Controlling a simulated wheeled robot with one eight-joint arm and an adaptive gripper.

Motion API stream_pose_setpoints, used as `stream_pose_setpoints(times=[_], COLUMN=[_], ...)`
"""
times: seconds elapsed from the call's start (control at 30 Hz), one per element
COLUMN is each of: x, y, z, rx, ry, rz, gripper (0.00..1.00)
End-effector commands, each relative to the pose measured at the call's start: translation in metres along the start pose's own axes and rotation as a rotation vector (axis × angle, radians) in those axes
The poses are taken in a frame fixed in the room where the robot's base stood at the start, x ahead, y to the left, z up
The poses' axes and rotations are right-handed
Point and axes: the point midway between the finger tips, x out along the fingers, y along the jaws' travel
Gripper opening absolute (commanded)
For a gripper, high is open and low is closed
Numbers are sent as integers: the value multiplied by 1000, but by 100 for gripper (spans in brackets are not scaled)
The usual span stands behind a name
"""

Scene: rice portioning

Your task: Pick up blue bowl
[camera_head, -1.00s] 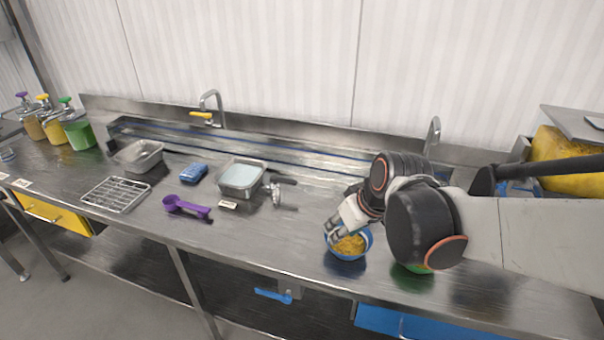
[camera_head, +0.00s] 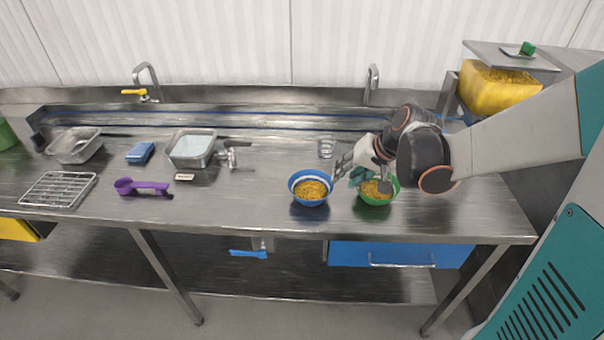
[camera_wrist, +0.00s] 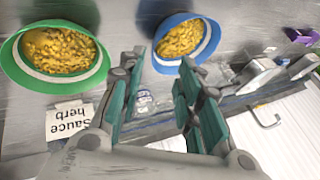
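The blue bowl (camera_head: 310,188) stands upright on the steel counter and holds yellow rice. It also shows in the wrist view (camera_wrist: 185,42), at the top, beyond my fingers. A green bowl (camera_head: 378,190), also with yellow rice, stands just to its right and shows at the left of the wrist view (camera_wrist: 57,50). My gripper (camera_head: 350,170) is above and behind the bowls, to the right of the blue bowl. In the wrist view my gripper (camera_wrist: 160,65) has its two fingers apart with nothing between them, clear of both bowls.
A clear glass (camera_head: 326,148) stands behind the blue bowl. A purple scoop (camera_head: 145,186), a steel pan (camera_head: 192,150) and a blue sponge (camera_head: 140,152) lie to the left. A label reading "Sauce herb" (camera_wrist: 72,121) is near the green bowl.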

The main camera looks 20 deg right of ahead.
Motion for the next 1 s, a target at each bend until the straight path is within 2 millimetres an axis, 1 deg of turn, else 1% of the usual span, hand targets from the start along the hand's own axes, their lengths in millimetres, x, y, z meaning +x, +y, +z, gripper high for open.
stream_pose_setpoints(times=[0.03,0.1,0.23,0.3,0.57,0.83,0.9,1.0], x=[14,28,47,54,67,105,110,111], y=[1,1,1,1,2,5,5,4], z=[1,1,1,1,0,-1,-1,-1], rx=[-2,-3,-3,-2,-3,-3,-3,-3], ry=[0,0,0,-1,0,0,0,1], rz=[0,0,1,1,1,0,0,1], gripper=[32,32,32,32,32,32,32,32])
